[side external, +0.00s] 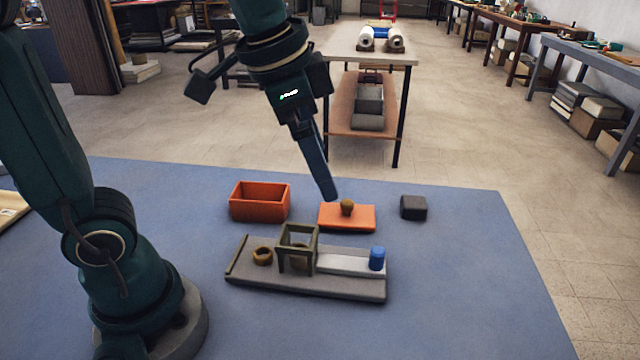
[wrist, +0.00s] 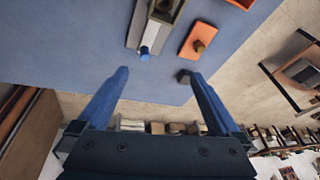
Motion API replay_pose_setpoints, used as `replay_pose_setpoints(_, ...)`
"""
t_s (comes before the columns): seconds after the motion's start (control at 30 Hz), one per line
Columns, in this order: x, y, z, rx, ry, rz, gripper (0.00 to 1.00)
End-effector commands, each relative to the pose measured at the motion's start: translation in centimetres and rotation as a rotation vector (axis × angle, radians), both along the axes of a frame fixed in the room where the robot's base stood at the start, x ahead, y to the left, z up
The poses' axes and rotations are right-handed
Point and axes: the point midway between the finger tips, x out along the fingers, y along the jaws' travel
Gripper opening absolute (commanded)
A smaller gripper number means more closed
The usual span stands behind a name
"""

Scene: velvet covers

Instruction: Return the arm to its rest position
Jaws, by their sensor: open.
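My gripper (side external: 331,197) hangs above the blue table, its fingers pointing down over the orange pad. In the wrist view my gripper (wrist: 155,85) shows both blue fingers spread wide with nothing between them.
A grey board (side external: 350,286) holds a frame (side external: 298,232), a brown ring (side external: 262,256) and a blue cylinder (side external: 377,258). An orange box (side external: 260,212) stands at back left, a dark block (side external: 413,207) at right. The blue table (side external: 470,290) is clear at right.

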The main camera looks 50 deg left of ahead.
Motion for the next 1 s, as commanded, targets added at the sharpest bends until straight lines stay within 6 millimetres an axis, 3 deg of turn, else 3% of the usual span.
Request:
replay_pose_setpoints(0.17, -4.1, 1.1, -0.2, -0.049, -0.090, 0.145, 1.00)
replay_pose_setpoints(0.43, -8.5, 1.9, -3.7, -0.136, -0.147, 0.362, 1.00)
replay_pose_setpoints(0.57, -9.1, 1.9, -5.2, -0.162, -0.122, 0.433, 1.00)
replay_pose_setpoints(1.0, -8.8, 1.8, -4.9, -0.177, -0.133, 0.458, 1.00)
